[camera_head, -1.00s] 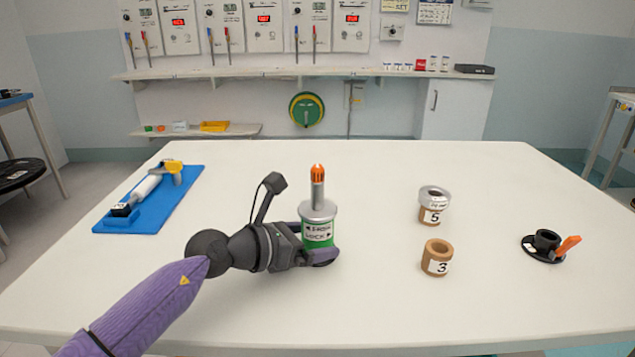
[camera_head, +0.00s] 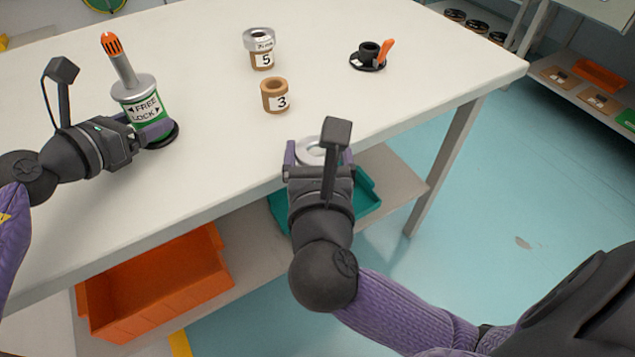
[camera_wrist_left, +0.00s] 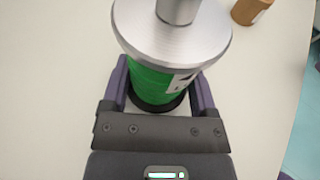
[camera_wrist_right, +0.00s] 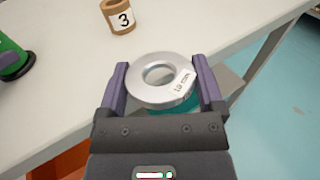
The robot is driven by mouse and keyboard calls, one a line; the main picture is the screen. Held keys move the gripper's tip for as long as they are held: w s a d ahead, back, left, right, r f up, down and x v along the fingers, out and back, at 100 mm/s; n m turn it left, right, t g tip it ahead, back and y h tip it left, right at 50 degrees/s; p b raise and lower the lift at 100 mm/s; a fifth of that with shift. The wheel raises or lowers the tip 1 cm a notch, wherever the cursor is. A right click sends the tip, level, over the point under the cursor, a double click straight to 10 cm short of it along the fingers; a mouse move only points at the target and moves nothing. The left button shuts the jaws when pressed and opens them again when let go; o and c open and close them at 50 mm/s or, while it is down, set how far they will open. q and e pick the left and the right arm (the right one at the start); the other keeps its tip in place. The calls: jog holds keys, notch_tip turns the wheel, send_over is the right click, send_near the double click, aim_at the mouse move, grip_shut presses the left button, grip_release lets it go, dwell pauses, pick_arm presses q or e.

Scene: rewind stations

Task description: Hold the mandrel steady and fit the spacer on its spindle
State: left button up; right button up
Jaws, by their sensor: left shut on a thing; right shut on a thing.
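The mandrel (camera_head: 134,88) stands upright on the white table, with a green body marked FREE and LOCK, a silver flange and a spindle with an orange-striped tip (camera_head: 111,44). My left gripper (camera_head: 150,130) is shut around its green body, also seen in the left wrist view (camera_wrist_left: 158,88). My right gripper (camera_head: 318,155) is shut on a silver ring spacer (camera_wrist_right: 163,80) with a white label that seems to read 10 mm. It holds the spacer by its sides near the table's front edge, right of the mandrel. The spindle is bare.
Brown core 5 (camera_head: 262,58), with a silver ring on top, and brown core 3 (camera_head: 275,97) stand mid-table. A black holder with an orange lever (camera_head: 369,57) is farther right. Below the table are an orange bin (camera_head: 160,290) and a teal bin (camera_head: 366,197).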

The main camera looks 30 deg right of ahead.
jog(key=shift+n+t+y, duration=0.3)
jog(key=shift+t, duration=0.1)
jog(key=w+a+r, duration=0.1)
jog(key=w, duration=0.2)
jog(key=w+a+r, duration=0.1)
jog(key=w+r, duration=0.1)
jog(key=w+a+r, duration=0.1)
jog(key=w, duration=0.2)
jog(key=shift+w+r, duration=0.35)
jog(key=w+a+r+n+t+y, duration=0.1)
jog(key=w+a+r+n+y, duration=0.15)
jog(key=w+a+r, duration=0.3)
notch_tip(320, 180, up, 9)
jog(key=n+t+y, duration=0.1)
jog(key=n+y, duration=0.2)
jog(key=y, duration=0.3)
send_over(110, 42)
jog(key=shift+w+d, duration=0.3)
jog(key=shift+a+r+n, duration=0.25)
jog(key=shift+a+r, duration=0.1)
jog(key=shift+r, duration=0.05)
jog(key=shift+f, duration=2.95)
jog(key=shift+f, duration=0.9)
jog(key=shift+r, duration=0.15)
